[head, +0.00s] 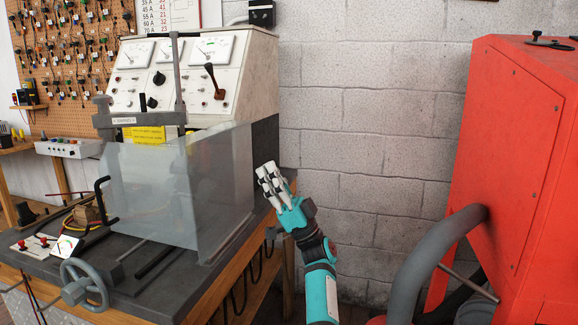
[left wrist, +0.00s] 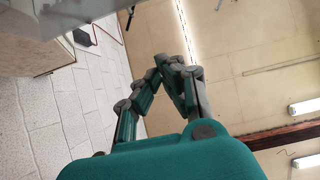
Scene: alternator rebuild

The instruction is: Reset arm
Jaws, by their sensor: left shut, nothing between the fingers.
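My left gripper (head: 266,172) is in the middle of the head view, raised at the right edge of the test bench and pointing up. It is shut and empty. Its teal and grey fingers also show in the left wrist view (left wrist: 172,62), with the tips together. My right gripper is in neither view.
The bench (head: 215,290) holds a clear guard (head: 165,195), a handwheel (head: 84,284) and a white meter panel (head: 185,75). A red cabinet (head: 515,150) with a grey hose (head: 430,260) stands at right. A block wall (head: 370,110) is behind; open space lies between bench and cabinet.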

